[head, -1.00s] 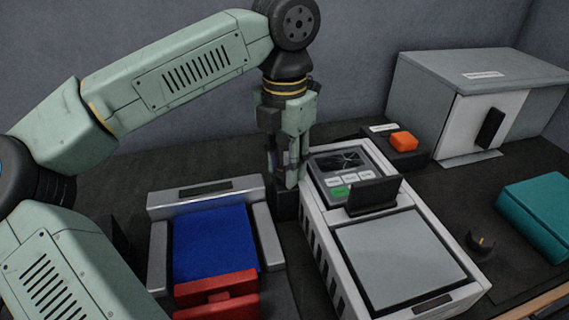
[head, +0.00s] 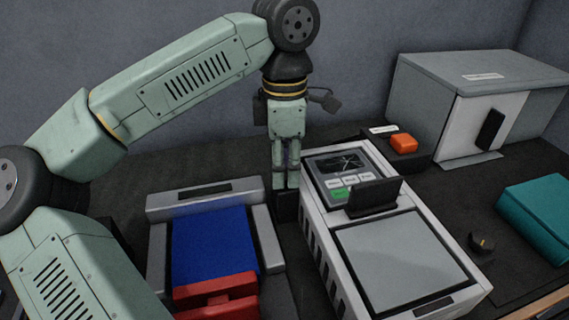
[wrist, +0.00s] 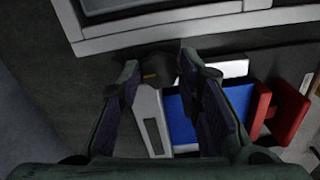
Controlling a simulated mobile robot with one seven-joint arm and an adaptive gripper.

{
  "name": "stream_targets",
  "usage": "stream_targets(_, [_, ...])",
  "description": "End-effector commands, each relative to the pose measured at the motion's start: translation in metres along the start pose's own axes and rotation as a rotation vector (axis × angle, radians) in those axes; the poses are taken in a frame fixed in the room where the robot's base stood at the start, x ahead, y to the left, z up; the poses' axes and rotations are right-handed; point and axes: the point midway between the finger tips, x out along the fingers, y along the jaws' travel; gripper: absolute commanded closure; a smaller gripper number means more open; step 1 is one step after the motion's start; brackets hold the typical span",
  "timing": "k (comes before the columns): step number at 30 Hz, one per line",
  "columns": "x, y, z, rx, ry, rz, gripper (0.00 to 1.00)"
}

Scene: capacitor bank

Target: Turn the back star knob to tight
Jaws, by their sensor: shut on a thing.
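My gripper (head: 285,182) points straight down between the blue-padded cradle and the white instrument. In the wrist view its two fingers come together on the back star knob (wrist: 156,72), a dark knob with a small yellow mark. The gripper is shut on it, and the fingertips cover parts of its sides. In the head view the fingers hide the knob, and only a dark block (head: 287,205) shows beneath them. Its tight mark cannot be read. A second dark knob with a yellow mark (head: 482,243) sits at the right on the bench.
The white instrument (head: 316,215) stands close to the right of my gripper. The grey cradle (head: 160,250) with a blue pad and red handle (head: 215,290) is to the left. An orange button (head: 403,142), a grey cabinet (head: 425,90) and a teal box (head: 540,215) are further right.

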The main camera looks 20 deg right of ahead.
Motion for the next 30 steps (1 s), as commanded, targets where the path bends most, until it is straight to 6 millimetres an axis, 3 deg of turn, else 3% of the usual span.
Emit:
stream_targets(20, [-0.0004, 0.0002, 0.0007, 0.066, -0.002, 0.002, 0.96])
stream_targets(21, [-0.0004, 0.0002, 0.0007, 0.066, -0.002, 0.002, 0.67])
stream_targets(30, [-0.0002, 0.0, 0.0004, 0.065, -0.001, 0.001, 0.48])
